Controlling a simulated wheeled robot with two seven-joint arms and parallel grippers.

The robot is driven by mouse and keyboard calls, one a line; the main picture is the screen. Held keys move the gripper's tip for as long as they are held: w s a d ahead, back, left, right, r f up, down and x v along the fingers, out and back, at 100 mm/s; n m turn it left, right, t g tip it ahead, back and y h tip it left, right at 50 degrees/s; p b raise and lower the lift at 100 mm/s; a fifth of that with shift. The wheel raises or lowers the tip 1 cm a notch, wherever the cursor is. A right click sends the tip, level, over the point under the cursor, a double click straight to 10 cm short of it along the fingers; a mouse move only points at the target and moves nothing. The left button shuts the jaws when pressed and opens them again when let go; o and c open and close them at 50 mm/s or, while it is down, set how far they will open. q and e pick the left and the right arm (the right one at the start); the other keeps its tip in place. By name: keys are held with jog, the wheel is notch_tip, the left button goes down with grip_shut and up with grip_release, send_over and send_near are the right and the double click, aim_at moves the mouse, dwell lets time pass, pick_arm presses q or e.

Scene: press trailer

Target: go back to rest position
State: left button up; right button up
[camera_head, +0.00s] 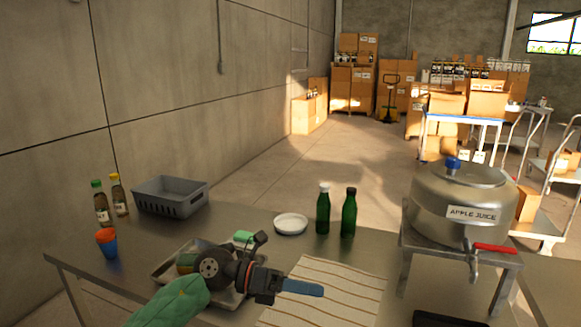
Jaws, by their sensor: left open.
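My left gripper (302,287) reaches in from the lower left on a green-sleeved arm. It is over the front of the metal table (372,254), above the edge between a metal tray (166,272) and a striped cloth (335,291). Its blue fingertip points right over the cloth. The jaws are open, and I see nothing held in them. The arm and gripper hide much of the tray and what lies in it. My right gripper is not in view.
A grey basket (172,197), two small bottles (101,208) and an orange-blue cup (107,243) stand at the left. A white dish (291,224) and two green bottles (348,214) are behind the cloth. An apple juice tank (455,205) stands right on a metal stand (410,245).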

pick_arm(q)
jog(key=w+a+r+n+t, duration=0.1)
jog(key=a+n+t, duration=0.2)
jog(key=n+t, duration=0.45)
jog(key=w+a+r+n+t+h, duration=0.1)
jog(key=w+a+n+t, duration=0.1)
jog(key=n+t, duration=0.5)
jog(key=w+a+r+n+t, duration=0.1)
jog(key=a+n+t, duration=0.2)
jog(key=n+t, duration=0.4)
jog(key=a+f+n+y, duration=1.1)
jog(key=f+n+y, duration=0.5)
jog(key=n, duration=0.2)
jog(key=s+a+f+n+g+y, duration=0.2)
jog(key=s+a+f+n+g, duration=0.25)
jog(key=s+f+g, duration=0.6)
jog(key=s+a+f+n+g, duration=0.1)
jog(key=s+f+g, duration=0.4)
jog(key=s+f, duration=1)
jog(key=s+d+f+g, duration=0.1)
jog(key=s+d+f, duration=0.1)
jog(key=f, duration=0.2)
jog(key=s+d+f+g+h, duration=0.1)
jog(key=s+d+f, duration=0.1)
jog(key=f, duration=0.3)
jog(key=shift+d+f+h, duration=0.3)
jog(key=shift+d, duration=0.45)
